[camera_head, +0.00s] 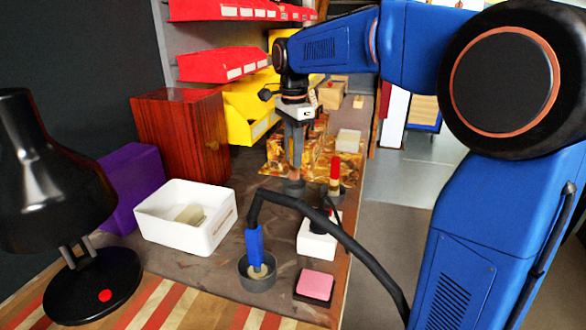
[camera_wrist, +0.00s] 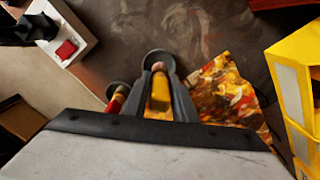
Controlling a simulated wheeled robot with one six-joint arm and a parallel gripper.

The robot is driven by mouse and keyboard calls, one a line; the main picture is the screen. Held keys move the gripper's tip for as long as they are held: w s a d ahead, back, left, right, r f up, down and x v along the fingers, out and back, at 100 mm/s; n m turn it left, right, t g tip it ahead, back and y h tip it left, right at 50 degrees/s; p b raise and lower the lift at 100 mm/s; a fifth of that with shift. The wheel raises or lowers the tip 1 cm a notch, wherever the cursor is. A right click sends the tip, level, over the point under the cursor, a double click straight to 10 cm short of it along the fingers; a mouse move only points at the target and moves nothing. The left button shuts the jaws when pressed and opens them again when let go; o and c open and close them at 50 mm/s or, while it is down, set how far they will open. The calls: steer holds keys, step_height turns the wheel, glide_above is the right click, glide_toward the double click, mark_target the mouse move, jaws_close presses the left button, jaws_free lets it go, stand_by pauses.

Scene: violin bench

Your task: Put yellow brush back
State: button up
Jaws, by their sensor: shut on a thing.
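My gripper (camera_head: 295,168) points down and is shut on the yellow brush. The yellow handle (camera_wrist: 160,93) shows between the two fingers in the wrist view. In the head view the fingers hide most of it, and only a small pinkish end (camera_head: 296,175) shows below them. A round grey cup (camera_head: 293,188) stands directly beneath; its rim (camera_wrist: 158,55) rings the fingertips in the wrist view. I cannot tell whether the brush end is inside the cup or just above it.
A red brush (camera_head: 335,172) stands in another cup just to the right. A white box (camera_head: 318,242), a pot with a blue-handled brush (camera_head: 256,250) and a pink pad (camera_head: 314,285) are nearer. A white bin (camera_head: 222,228) sits left; a patterned cloth (camera_wrist: 222,88) lies beside the cup.

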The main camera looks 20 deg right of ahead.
steer(key=shift+f, duration=2.05)
steer(key=shift+f, duration=0.1)
steer(key=o, duration=1)
steer(key=shift+o, duration=0.2)
step_height(320, 180, up, 12)
steer(key=shift+r, duration=0.15)
